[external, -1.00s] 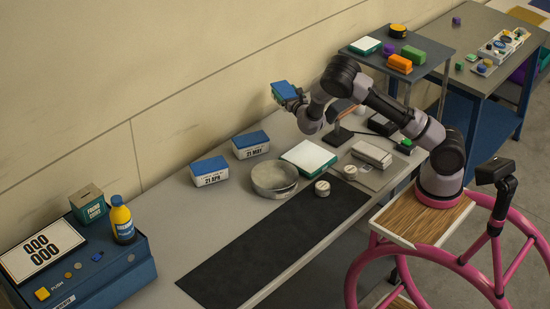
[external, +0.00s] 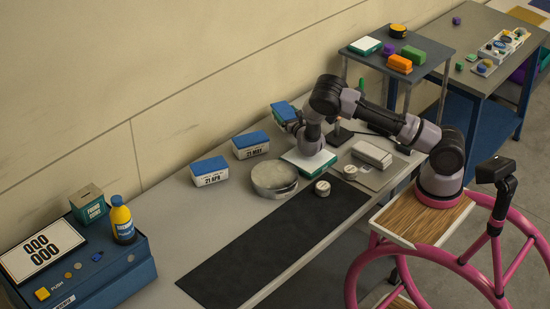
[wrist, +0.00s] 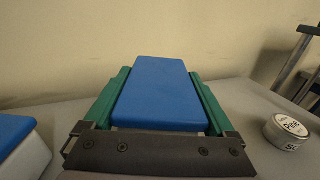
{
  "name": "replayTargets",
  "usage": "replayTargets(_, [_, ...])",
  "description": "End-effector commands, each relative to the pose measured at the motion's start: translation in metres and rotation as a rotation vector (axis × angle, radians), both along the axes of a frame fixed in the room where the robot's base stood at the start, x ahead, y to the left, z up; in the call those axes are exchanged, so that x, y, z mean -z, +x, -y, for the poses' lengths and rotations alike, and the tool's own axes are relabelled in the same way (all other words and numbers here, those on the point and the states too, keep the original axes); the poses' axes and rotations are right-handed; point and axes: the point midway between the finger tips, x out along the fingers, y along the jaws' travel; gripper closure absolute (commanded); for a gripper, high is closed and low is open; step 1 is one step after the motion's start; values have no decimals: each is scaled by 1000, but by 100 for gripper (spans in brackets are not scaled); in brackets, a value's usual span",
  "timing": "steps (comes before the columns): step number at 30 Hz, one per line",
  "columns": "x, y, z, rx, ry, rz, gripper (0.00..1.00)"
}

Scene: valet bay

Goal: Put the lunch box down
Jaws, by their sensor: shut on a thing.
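The lunch box (external: 282,111) has a blue lid. It is held at the back of the bench, near the wall, right of two similar blue-lidded boxes. In the wrist view the lid (wrist: 160,92) lies flat between two green fingers. My gripper (external: 291,117) is shut on the box from its sides; the point between the fingers shows in the wrist view (wrist: 160,85). The box's underside is hidden, so I cannot tell whether it touches the bench.
The boxes marked 21 APR (external: 209,176) and 21 MAY (external: 251,149) stand to the left. A round metal pan (external: 273,183) and white-topped block (external: 309,161) are in front. A round tin (wrist: 287,131) stands at right.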

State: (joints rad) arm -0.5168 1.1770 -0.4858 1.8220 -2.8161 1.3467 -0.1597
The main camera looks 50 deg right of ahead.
Motion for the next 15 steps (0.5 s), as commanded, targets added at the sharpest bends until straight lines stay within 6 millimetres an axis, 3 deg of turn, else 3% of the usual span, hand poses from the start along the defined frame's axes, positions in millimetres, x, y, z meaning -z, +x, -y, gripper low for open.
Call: replayTargets(15, [11,0,0,0,0,1,92])
